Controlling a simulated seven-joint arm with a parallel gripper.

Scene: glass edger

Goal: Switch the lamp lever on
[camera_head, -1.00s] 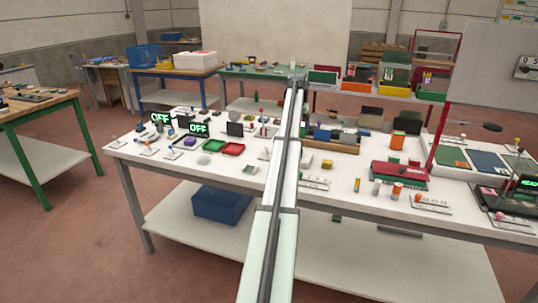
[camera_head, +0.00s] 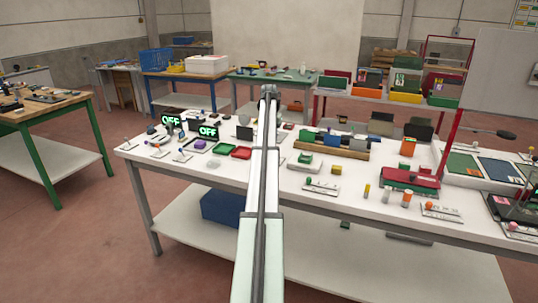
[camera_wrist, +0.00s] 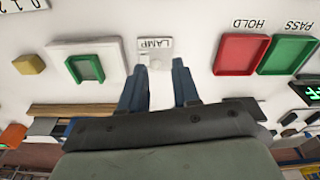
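In the wrist view, the LAMP label (camera_wrist: 155,43) lies on the white table, upside down in the picture. A small pale fitting (camera_wrist: 155,62) sits beside it. It looks like the lamp's plate, but the lever and its position cannot be made out. My gripper (camera_wrist: 158,75) has two blue fingers spread apart, with nothing seen held between them. The label and fitting lie just beyond the fingertips, between them in the picture. In the head view my gripper's wrist end (camera_head: 269,92) shows above the table; the fingers and lamp lever are hidden behind my arm.
A red HOLD tray (camera_wrist: 241,54) and green PASS tray (camera_wrist: 287,55) lie right of the fingers in the wrist view. A green block on a white base (camera_wrist: 86,67) is at left. A wooden rack (camera_head: 332,148) and OFF display (camera_head: 208,132) stand on the table.

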